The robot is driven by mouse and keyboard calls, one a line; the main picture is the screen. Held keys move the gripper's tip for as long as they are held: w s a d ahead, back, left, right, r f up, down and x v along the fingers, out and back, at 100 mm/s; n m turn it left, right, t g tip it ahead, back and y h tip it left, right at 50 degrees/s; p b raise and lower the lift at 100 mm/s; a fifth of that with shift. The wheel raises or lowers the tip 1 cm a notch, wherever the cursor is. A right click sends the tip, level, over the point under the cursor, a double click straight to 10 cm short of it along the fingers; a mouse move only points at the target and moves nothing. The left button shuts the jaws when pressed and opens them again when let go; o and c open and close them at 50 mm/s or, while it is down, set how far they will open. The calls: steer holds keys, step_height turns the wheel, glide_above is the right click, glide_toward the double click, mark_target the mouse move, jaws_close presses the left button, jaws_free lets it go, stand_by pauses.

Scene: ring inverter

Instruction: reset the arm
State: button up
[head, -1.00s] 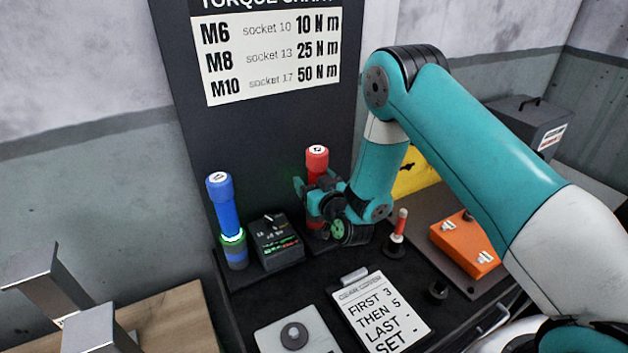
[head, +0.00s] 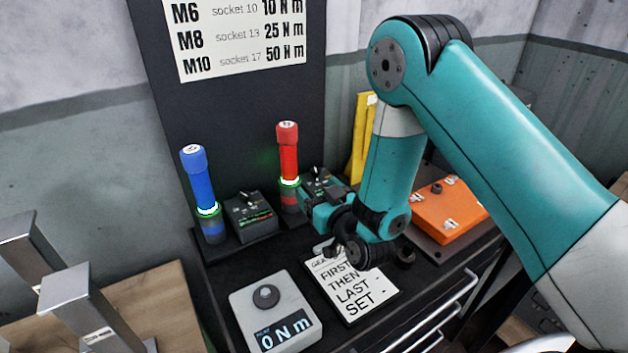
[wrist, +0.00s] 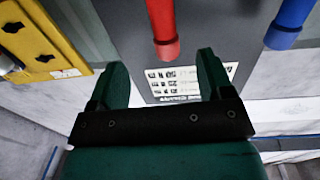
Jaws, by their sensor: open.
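My gripper (head: 322,205) is in the head view, at the end of my teal arm, above the bench and the top of the clipboard. It is close in front of the red driver (head: 287,160), which stands upright in its holder with a green-lit ring. In the wrist view the two green fingers of my gripper (wrist: 160,82) are spread apart with nothing between them. Beyond them the red driver (wrist: 163,25) and the blue driver (wrist: 290,22) show, apart from the fingers. The blue driver (head: 196,180) stands upright at the left in the head view.
Black control boxes (head: 248,215) stand beside the drivers. A clipboard (head: 350,290) and a grey unit reading 0 N m (head: 275,310) lie in front. An orange case (head: 448,210) is at the right. A yellow panel (head: 360,135) and the torque chart (head: 240,38) stand behind.

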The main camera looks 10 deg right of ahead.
steer(key=s+a+r+n+g+y, duration=0.1)
steer(key=s+a+r+g, duration=0.1)
steer(key=s+r+g, duration=0.25)
steer(key=s+a+r+g+y, duration=0.1)
steer(key=s+a+r+g, duration=0.2)
steer(key=r+g, duration=0.15)
steer(key=s+d+r+n+g, duration=0.1)
steer(key=s+d+r+g, duration=0.1)
steer(key=s, duration=0.5)
steer(key=s+d+r+n+g+h, duration=0.1)
steer(key=s+r+g, duration=0.2)
steer(key=s, duration=0.5)
steer(key=s+d+r+n+g+h, duration=0.1)
steer(key=s+d+r+g, duration=0.1)
steer(key=s, duration=0.6)
steer(key=shift+d+r+g, duration=0.3)
steer(key=shift+r+g, duration=0.05)
steer(key=shift+g, duration=0.35)
